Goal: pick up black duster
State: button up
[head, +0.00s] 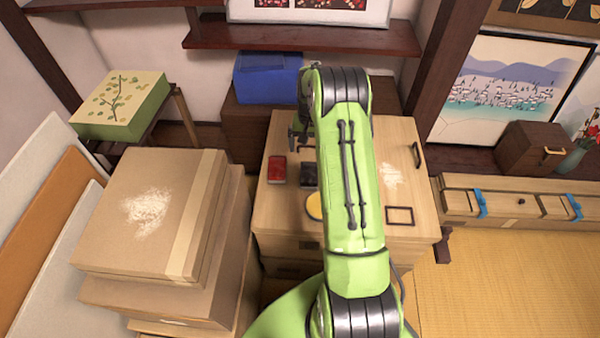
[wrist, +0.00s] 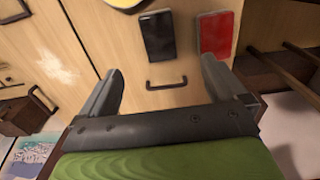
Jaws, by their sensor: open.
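The black duster (wrist: 158,35) shows in the wrist view as a dark block on the light wooden top, ahead of the fingertips. In the head view the duster (head: 309,173) is partly hidden by my green arm. My gripper (wrist: 161,68) is open and empty, its two fingers spread with bare wood and a dark handle between them. The duster lies beyond the fingers, apart from them. In the head view the gripper (head: 298,132) is mostly hidden behind the arm, near the far edge of the top.
A red block (wrist: 215,34) lies right beside the duster in the wrist view. A yellow round thing (head: 314,206) lies nearer my arm. The wooden top (head: 275,225) also bears white powder (head: 391,175) and a dark square frame (head: 399,215). Stacked cardboard boxes (head: 190,180) stand left.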

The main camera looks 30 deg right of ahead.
aim_at(309, 174)
notch_tip(309, 174, down, 15)
jog(key=b, duration=0.5)
jog(key=shift+s, duration=0.15)
jog(key=shift+r, duration=0.2)
jog(key=shift+c, duration=0.3)
jog(key=c, duration=1.1)
jog(key=shift+o, duration=0.2)
notch_tip(309, 174, up, 10)
jog(key=p, duration=0.3)
jog(key=shift+p, duration=0.3)
